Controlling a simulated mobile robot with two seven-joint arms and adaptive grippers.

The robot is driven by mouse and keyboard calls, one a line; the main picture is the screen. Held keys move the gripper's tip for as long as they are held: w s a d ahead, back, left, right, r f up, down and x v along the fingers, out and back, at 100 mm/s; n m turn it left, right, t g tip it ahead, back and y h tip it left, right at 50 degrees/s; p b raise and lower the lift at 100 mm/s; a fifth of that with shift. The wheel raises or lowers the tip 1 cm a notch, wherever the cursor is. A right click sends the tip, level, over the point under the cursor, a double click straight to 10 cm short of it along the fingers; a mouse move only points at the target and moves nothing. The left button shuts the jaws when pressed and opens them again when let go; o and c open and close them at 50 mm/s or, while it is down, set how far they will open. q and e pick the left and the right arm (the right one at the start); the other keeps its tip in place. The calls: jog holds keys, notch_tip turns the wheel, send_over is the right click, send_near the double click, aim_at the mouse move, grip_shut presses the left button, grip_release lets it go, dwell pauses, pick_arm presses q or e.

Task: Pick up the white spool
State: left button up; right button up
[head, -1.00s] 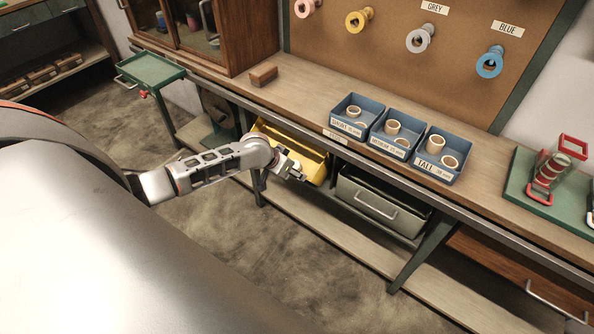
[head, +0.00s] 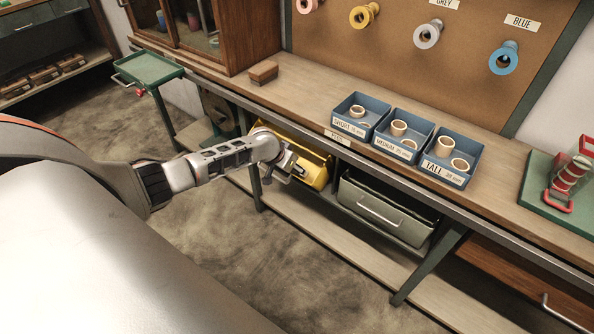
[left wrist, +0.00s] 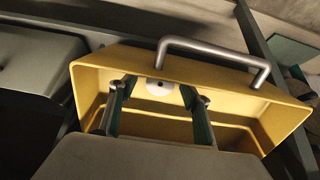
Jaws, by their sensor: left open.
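A white round piece with a dark centre hole, which looks like the white spool (left wrist: 160,88), shows inside the yellow bin in the left wrist view. The yellow bin (head: 312,172) sits below the bench top in the head view, where the spool is not visible. My left gripper (head: 284,172) is at the bin's near left side. In the left wrist view its open fingers (left wrist: 158,92) reach toward the bin, with the white piece appearing between their tips. I cannot tell how far the tips are from it. My right gripper is not in view.
The bin has a metal handle (left wrist: 210,50). A grey-green bin (head: 385,210) stands to its right, under the bench top (head: 300,92). Blue trays (head: 405,143) with rings stand on the bench. Coloured spools hang on the board (head: 440,75). A green trolley (head: 148,70) stands left.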

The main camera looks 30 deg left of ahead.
pick_arm(q)
jog(key=shift+r, duration=0.1)
jog(key=c, duration=0.9)
